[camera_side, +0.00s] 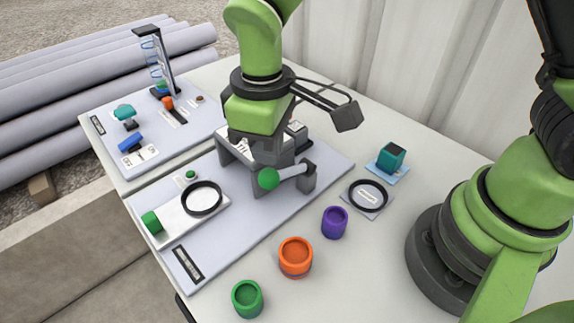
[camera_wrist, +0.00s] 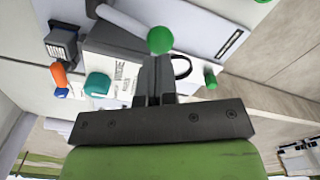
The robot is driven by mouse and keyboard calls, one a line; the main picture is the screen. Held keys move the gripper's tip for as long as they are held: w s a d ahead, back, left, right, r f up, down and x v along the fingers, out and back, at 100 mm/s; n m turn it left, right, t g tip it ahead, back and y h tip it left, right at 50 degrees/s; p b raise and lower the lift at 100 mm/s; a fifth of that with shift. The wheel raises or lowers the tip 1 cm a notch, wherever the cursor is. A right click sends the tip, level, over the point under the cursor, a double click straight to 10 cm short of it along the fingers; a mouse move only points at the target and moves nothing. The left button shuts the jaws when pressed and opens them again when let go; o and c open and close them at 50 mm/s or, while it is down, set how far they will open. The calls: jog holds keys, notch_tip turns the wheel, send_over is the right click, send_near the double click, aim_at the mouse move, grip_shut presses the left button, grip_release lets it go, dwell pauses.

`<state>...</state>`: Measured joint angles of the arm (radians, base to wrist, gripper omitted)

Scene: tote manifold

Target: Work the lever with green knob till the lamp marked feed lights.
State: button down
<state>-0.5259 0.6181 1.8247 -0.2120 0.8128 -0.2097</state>
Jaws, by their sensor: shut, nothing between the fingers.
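The lever's green knob (camera_side: 268,178) is a ball on a light grey rod that runs right to a dark pivot block (camera_side: 308,178) on the grey board. In the wrist view the knob (camera_wrist: 160,39) and the rod (camera_wrist: 125,20) show just beyond my fingertips. My gripper (camera_side: 270,158) is close above and behind the knob in the side view. Its fingers (camera_wrist: 155,62) are together and empty; whether they touch the knob I cannot tell. A panel with dark print (camera_wrist: 125,72) stands beside them. I cannot read a feed label or tell whether a lamp is lit.
A white plate with a black ring (camera_side: 202,198) and green cylinder (camera_side: 151,222) lies on the board's left. Orange (camera_side: 296,257), purple (camera_side: 335,222) and green (camera_side: 247,298) cups stand in front. A teal block (camera_side: 391,157) stands right. A second board (camera_side: 150,120) lies behind.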

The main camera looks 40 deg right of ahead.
aim_at(268, 171)
jog(key=shift+f, duration=0.1)
dwell(0.5)
jog(key=shift+f, duration=3.7)
jog(key=shift+r, duration=3.8)
jog(key=shift+r, duration=0.1)
